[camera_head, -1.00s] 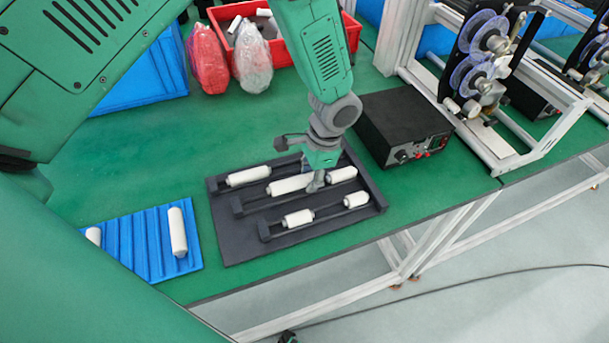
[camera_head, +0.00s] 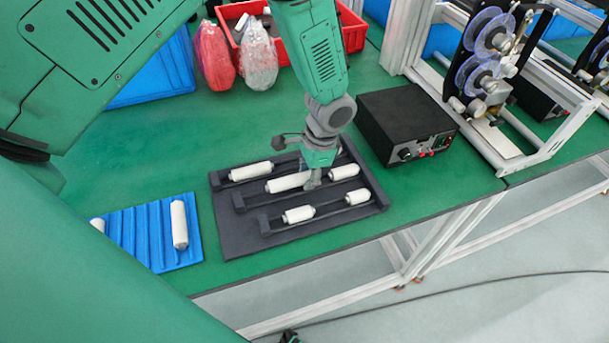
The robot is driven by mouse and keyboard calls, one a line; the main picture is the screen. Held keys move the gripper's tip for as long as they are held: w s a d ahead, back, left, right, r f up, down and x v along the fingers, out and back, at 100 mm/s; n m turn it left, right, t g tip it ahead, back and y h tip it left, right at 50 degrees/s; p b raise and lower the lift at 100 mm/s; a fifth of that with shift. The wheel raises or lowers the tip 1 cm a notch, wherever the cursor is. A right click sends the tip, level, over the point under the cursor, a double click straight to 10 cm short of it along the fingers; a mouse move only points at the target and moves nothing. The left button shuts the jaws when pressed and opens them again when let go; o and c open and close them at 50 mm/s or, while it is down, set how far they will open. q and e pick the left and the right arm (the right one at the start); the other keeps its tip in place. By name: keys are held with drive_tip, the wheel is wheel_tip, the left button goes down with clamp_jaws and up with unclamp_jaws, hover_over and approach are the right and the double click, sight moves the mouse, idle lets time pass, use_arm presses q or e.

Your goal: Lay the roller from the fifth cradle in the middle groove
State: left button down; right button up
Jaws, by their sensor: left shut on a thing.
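A dark tray (camera_head: 240,243) with three parallel grooves lies on the green table. My left gripper (camera_head: 312,180) points down over the middle groove, shut on the right end of a white roller (camera_head: 286,183). That roller lies along the middle groove; whether it touches the groove bottom I cannot tell. Another white roller (camera_head: 344,172) is in the same row, right of the gripper. The blue cradle rack (camera_head: 152,228) at left holds a white roller (camera_head: 179,225) in its right part and another roller (camera_head: 97,224) partly hidden by my arm.
The back groove holds a roller (camera_head: 251,171); the front groove holds two, one left (camera_head: 298,215) and one right (camera_head: 358,196). A black box (camera_head: 405,122) stands close behind the tray's right side. A red crate (camera_head: 286,77) and wrapped bags (camera_head: 257,58) stand at the back.

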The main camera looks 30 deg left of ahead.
use_arm(q)
drive_tip(key=shift+s+d, duration=0.1)
drive_tip(key=shift+d, duration=1.2)
drive_tip(key=a, duration=0.4)
drive_tip(key=shift+s+f, duration=0.2)
drive_tip(key=shift+w+a+f, duration=0.15)
drive_tip(key=shift+a+f, duration=0.05)
drive_tip(key=shift+d+r, duration=0.15)
drive_tip(key=shift+d, duration=0.1)
use_arm(e)
drive_tip(key=shift+d+f, duration=0.1)
drive_tip(key=shift+d, duration=0.6)
use_arm(q)
drive_tip(key=shift+a, duration=0.15)
use_arm(e)
drive_tip(key=shift+a, duration=0.15)
use_arm(q)
drive_tip(key=shift+f, duration=0.2)
use_arm(e)
drive_tip(key=shift+a, duration=0.15)
